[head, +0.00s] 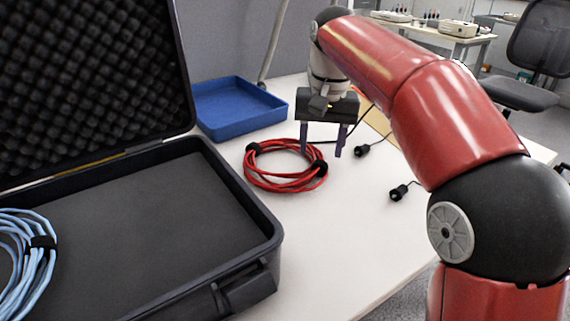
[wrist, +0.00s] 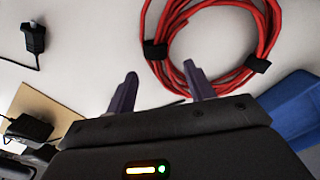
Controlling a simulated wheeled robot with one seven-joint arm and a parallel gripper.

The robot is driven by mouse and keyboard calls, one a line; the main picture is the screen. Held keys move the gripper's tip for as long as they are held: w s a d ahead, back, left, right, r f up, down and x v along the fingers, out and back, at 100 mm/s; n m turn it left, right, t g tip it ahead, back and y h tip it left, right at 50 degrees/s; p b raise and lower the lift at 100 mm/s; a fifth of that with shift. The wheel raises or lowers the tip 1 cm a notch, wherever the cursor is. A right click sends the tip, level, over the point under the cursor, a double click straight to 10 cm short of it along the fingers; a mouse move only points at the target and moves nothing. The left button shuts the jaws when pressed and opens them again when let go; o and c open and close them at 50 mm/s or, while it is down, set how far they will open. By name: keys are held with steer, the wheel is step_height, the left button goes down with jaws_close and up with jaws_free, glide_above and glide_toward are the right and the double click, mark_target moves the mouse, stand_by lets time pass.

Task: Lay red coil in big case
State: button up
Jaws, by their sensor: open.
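The red coil (head: 262,184) lies flat on the white table, bound with black straps. It also shows at the top of the wrist view (wrist: 221,5). My gripper (head: 321,150) is open and empty, above the table at the coil's far right side. In the wrist view, one finger of my gripper (wrist: 160,85) appears close to the coil's edge and the other beside it; I cannot tell whether either touches. The big case (head: 241,195) stands open at the left, with foam in its lid. A light blue coil (head: 22,262) lies inside at its left; the rest of its floor is bare.
A blue tray (head: 233,126) sits behind the red coil. Small black devices with cables (head: 400,193) lie right of the coil, near a tan board (head: 376,118). The table front, right of the case, is clear.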

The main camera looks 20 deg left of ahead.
steer(key=shift+s+a+f, duration=0.1)
steer(key=shift+f, duration=1.35)
jaws_close()
